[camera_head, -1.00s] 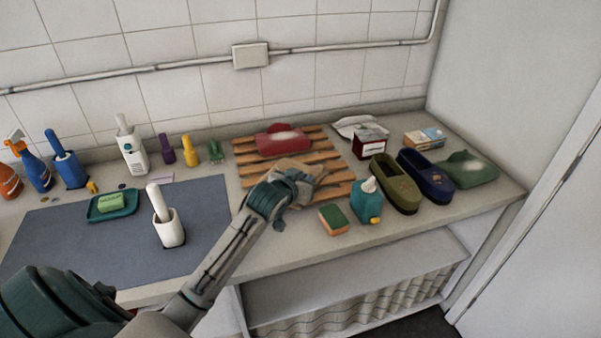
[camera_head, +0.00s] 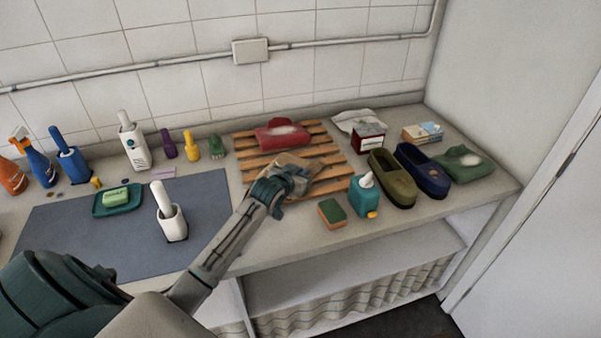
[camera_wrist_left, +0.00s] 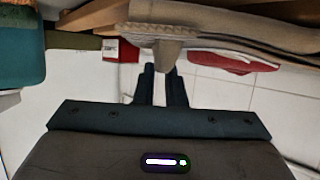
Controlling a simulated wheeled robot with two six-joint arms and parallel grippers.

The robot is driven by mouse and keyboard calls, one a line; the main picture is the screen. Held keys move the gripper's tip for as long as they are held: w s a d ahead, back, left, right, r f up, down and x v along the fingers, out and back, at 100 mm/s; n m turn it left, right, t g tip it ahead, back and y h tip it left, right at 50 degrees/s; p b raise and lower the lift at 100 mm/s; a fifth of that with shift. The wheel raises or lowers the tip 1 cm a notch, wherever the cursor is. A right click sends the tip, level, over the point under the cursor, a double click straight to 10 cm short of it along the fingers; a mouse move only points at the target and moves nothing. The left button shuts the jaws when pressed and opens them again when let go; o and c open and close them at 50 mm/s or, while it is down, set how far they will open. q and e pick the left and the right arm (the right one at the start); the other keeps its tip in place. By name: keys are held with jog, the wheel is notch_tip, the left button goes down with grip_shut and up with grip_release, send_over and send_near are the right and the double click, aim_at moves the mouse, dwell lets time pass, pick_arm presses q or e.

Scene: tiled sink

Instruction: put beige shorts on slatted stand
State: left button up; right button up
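The beige shorts (camera_head: 313,164) lie over the middle slats of the wooden slatted stand (camera_head: 335,171), partly hidden by my left gripper. My left gripper (camera_head: 290,182) is at the near side of the shorts, over the stand's front part. In the left wrist view the two dark fingers (camera_wrist_left: 163,75) are close together, with a bunched fold of the beige shorts (camera_wrist_left: 160,47) pinched at their tips. The rest of the cloth spreads along the slats. My right gripper is not in view.
Right of the stand are a teal bottle (camera_head: 363,196), a sponge (camera_head: 331,213), an olive shoe (camera_head: 393,180) and a blue shoe (camera_head: 424,174). A white brush holder (camera_head: 172,222) stands on the grey mat at left.

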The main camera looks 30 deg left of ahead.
pick_arm(q)
jog(key=o, duration=0.4)
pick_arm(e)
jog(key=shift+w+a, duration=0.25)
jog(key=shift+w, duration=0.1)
pick_arm(q)
jog(key=shift+r, duration=0.1)
jog(key=shift+s, duration=0.25)
jog(key=shift+b+v, duration=1.25)
jog(key=shift+v, duration=4.5)
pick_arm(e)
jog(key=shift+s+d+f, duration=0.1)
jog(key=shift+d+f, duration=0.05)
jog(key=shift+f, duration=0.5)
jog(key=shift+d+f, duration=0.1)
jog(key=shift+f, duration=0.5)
